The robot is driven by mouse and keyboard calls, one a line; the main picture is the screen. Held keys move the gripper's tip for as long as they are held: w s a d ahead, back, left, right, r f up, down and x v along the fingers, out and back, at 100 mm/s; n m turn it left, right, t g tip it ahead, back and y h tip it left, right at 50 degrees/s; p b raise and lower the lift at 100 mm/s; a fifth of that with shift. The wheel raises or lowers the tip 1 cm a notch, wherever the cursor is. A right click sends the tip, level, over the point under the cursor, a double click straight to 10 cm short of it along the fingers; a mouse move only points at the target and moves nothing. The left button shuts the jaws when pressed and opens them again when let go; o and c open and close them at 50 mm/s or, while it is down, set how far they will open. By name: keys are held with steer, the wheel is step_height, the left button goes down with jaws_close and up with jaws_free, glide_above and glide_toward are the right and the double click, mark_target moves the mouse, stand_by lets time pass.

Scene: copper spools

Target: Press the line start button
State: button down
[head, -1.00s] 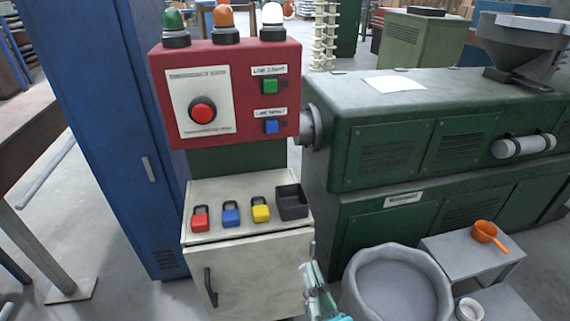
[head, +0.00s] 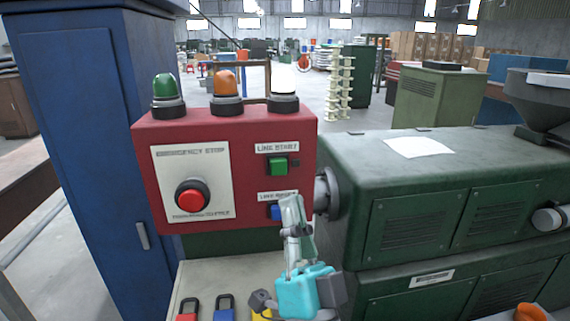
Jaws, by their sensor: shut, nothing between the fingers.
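The green button (head: 278,166) labelled "LINE START" sits at the upper right of the red control box (head: 244,205). The blue button (head: 276,212) below it is partly hidden behind my gripper. A large red emergency stop button (head: 193,196) is on a pale plate at the left of the box. My gripper (head: 291,203) is shut and empty, pointing up in front of the box's lower right. Its tip shows below the green button and apart from it in the picture. I cannot tell how far it is from the panel.
Green, orange and white lamps (head: 227,90) stand on the box. Red and blue padlocks (head: 224,308) lie on the cream cabinet top (head: 215,278) below. A green machine (head: 420,190) stands at the right, a blue cabinet (head: 90,130) at the left.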

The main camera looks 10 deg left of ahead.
steer(key=shift+w, duration=0.15)
steer(key=shift+w+a, duration=0.4)
steer(key=shift+w, duration=0.95)
steer(key=shift+w+a, duration=0.4)
steer(key=shift+w, duration=0.95)
steer(key=shift+w+a, duration=0.4)
steer(key=shift+w, duration=0.95)
steer(key=shift+w, duration=0.1)
steer(key=shift+w+a, duration=0.1)
steer(key=shift+w, duration=0.2)
steer(key=shift+w+a, duration=0.15)
steer(key=shift+w, duration=0.3)
steer(key=shift+s, duration=0.15)
steer(key=shift+s+d, duration=0.25)
steer(key=shift+s, duration=0.45)
steer(key=shift+s+d, duration=0.25)
steer(key=shift+s, duration=0.55)
steer(key=shift+s+d, duration=0.2)
steer(key=shift+s, duration=0.6)
steer(key=shift+s+d, duration=0.25)
steer(key=shift+s, duration=0.55)
